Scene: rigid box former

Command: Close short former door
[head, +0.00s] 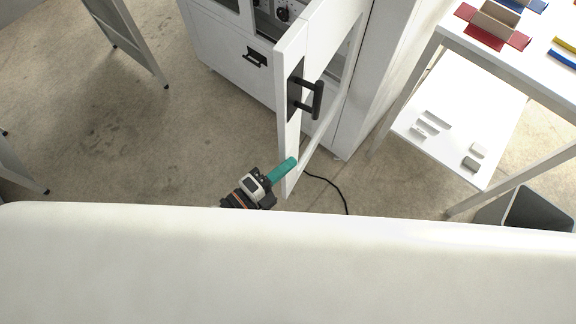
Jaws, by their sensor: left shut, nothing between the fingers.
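The short former door (291,115) is a white framed door with a window and a black handle (306,97). It stands wide open, swung out from the white box former machine (235,62). My left gripper (292,162) has teal fingers that are shut and empty. Its tips are at the lower part of the door's outer edge, below the handle. They look very near or touching the door; I cannot tell which. My right gripper is not in view.
A white table (462,45) with red and blue folded pieces stands at the right, with a lower shelf (447,143) under it. A black cable (335,184) lies on the floor below the door. Grey metal frames stand at the left. The floor left of the door is clear.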

